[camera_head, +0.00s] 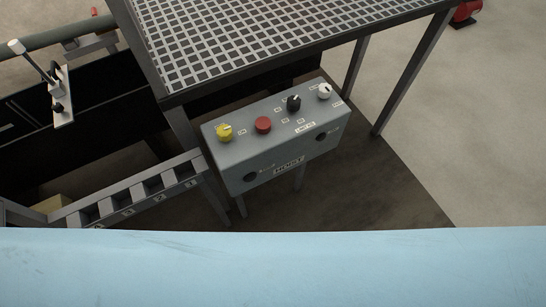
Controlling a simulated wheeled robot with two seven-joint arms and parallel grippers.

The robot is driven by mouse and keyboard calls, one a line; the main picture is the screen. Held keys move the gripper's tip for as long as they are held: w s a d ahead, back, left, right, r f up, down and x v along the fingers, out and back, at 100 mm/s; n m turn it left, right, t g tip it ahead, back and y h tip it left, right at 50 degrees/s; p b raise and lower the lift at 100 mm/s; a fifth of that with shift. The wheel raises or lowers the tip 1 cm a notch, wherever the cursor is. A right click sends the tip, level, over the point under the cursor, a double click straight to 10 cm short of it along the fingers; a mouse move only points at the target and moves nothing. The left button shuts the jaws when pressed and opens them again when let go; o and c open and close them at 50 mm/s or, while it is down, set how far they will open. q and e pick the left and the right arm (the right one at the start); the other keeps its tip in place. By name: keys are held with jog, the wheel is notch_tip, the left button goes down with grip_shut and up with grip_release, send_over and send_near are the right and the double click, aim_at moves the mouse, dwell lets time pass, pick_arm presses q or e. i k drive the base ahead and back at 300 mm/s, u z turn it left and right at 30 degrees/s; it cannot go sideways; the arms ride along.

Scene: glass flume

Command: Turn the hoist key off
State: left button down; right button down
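A grey hoist control box (270,158) stands on legs below a grated platform, with a "HOIST" label on its front face. On its sloping top, from left to right, are a yellow knob (224,132), a red button (263,124), a black knob (293,103) and a white knob (324,91). Small labels sit around them, too small to read surely. I cannot tell which control is the key or what position it is in. Neither of my grippers shows in this view.
A grated platform (260,38) on dark legs overhangs behind the box. A numbered slotted rack (140,194) stands to the left. A lever on a pale plate (62,98) is at far left. A light blue surface (270,265) fills the bottom. Open floor (470,140) lies right.

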aim_at(224, 132)
jog(key=u, duration=0.45)
jog(key=k, duration=1.15)
jog(key=u, duration=1.5)
jog(key=i, duration=0.75)
jog(key=z, duration=0.7)
jog(key=i, duration=0.5)
jog(key=z, duration=0.45)
